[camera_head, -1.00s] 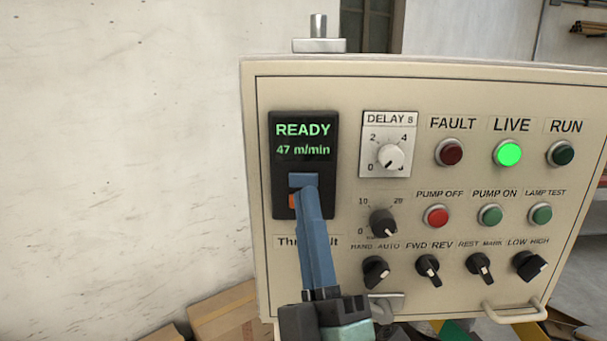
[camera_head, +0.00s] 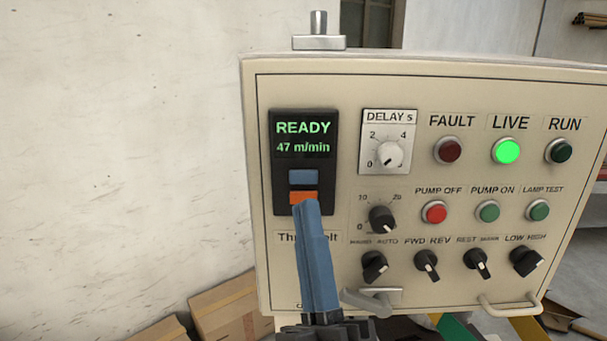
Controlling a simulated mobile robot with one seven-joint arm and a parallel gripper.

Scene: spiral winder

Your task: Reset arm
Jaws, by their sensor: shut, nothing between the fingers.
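My gripper (camera_head: 306,206) is in front of the left part of a beige control panel (camera_head: 450,85). Its blue fingers are shut with nothing between them. The fingertips overlap the lower edge of an orange button (camera_head: 303,196) in the picture; I cannot tell whether they touch it. A blue-grey button (camera_head: 303,177) sits just above the orange one, uncovered. Both are on a black display unit (camera_head: 283,165) that reads READY and 47 m/min in green. My fingers hide part of the label below the unit.
The panel carries a lit green LIVE lamp (camera_head: 508,151), a DELAY knob (camera_head: 389,155), a red PUMP OFF button (camera_head: 436,212) and several black selector switches. A latch handle (camera_head: 371,300) and a grab handle (camera_head: 512,308) stick out below. Cardboard boxes (camera_head: 225,312) stand at lower left.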

